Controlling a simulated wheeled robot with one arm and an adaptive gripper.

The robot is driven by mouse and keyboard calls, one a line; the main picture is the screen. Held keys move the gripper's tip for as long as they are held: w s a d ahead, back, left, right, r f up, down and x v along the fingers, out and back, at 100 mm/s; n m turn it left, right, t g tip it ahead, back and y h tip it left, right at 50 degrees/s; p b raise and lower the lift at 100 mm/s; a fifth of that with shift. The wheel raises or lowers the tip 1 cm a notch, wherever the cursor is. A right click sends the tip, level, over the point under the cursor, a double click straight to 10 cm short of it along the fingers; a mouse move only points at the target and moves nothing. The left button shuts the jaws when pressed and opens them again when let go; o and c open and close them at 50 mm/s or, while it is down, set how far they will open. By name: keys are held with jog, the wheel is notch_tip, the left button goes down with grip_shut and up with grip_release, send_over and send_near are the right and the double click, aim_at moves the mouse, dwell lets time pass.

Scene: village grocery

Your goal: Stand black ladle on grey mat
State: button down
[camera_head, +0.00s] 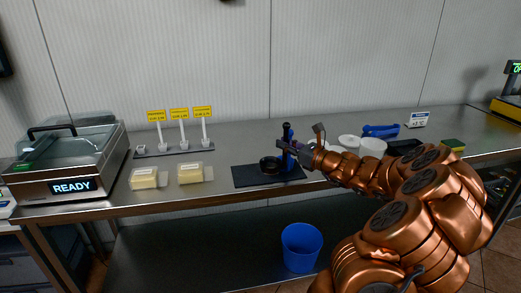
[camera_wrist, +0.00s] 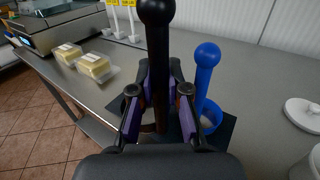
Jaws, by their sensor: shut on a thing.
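My gripper (camera_wrist: 158,108) is shut on the upright handle of the black ladle (camera_wrist: 157,45), its purple-padded fingers on either side. In the head view the black handle's knob (camera_head: 287,127) rises just above my gripper (camera_head: 285,148). A round black cup (camera_head: 269,165) shows at the dark grey mat (camera_head: 245,177); I cannot tell whether it touches the mat. The mat also shows in the wrist view (camera_wrist: 226,129), mostly hidden by my gripper. A blue ladle (camera_wrist: 206,65) stands upright close to the right of my gripper in the wrist view.
Two butter packs (camera_head: 144,178) (camera_head: 190,173) lie left of the mat. Price tags on a stand (camera_head: 180,148) and a sealing machine (camera_head: 68,160) are farther left. White round containers (camera_head: 372,146) stand to the right. A blue bin (camera_head: 301,247) is below.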

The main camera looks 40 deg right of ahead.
aim_at(270, 166)
jog(key=w+a+f+p, duration=0.1)
jog(key=w+f, duration=0.3)
jog(key=w, duration=0.5)
jog(key=shift+a+f, duration=0.2)
jog(key=shift+a, duration=0.7)
jog(key=shift+f, duration=0.15)
jog(key=c, duration=1.2)
grip_release()
jog(key=shift+o, duration=0.2)
jog(key=s, duration=0.4)
jog(key=s+d, duration=0.1)
jog(key=s, duration=0.2)
jog(key=s+d+b, duration=0.1)
jog(key=s, duration=0.3)
jog(key=shift+s+d, duration=0.15)
jog(key=shift+s, duration=0.2)
jog(key=shift+r, duration=0.2)
